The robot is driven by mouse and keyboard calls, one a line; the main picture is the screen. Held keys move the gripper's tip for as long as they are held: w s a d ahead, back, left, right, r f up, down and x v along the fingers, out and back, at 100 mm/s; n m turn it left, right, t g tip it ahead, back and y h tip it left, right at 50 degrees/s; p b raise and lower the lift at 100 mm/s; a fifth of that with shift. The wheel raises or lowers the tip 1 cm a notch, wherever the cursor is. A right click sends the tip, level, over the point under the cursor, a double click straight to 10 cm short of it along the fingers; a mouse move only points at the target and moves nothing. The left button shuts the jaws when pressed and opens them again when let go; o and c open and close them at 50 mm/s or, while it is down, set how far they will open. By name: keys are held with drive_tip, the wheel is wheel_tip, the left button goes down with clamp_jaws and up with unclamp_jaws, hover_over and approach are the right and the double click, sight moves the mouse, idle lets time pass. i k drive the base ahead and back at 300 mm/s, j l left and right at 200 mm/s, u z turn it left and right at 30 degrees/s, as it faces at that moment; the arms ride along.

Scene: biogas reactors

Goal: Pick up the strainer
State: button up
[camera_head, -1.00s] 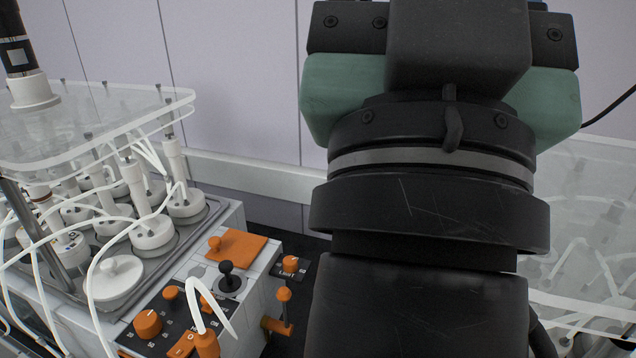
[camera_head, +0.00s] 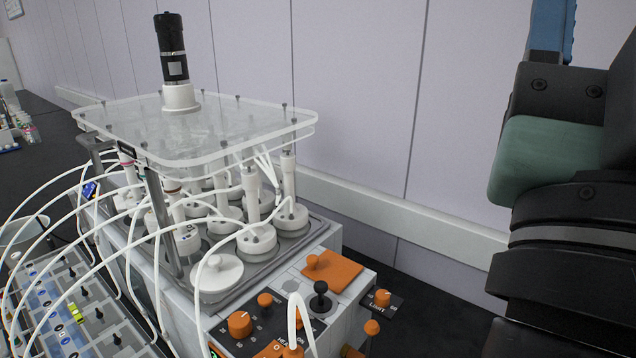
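I cannot make out a strainer for certain in the head view. A pale, round, bowl-like thing (camera_head: 22,232) shows at the left edge, partly behind white tubes; I cannot tell whether it is the strainer. A large black and green part of my own arm fills the right side. The fingers of my gripper are not in view.
A reactor unit (camera_head: 190,300) with white-capped vessels, a clear top plate (camera_head: 215,130) and a black motor (camera_head: 172,60) stands in the middle. Small bottles (camera_head: 22,125) stand on the dark bench (camera_head: 48,150) at far left.

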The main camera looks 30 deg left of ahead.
sight(321, 303)
drive_tip(key=j, duration=0.5)
drive_tip(key=i+j+u, duration=0.1)
drive_tip(key=j, duration=0.4)
drive_tip(key=i+j, duration=0.1)
drive_tip(key=j, duration=0.4)
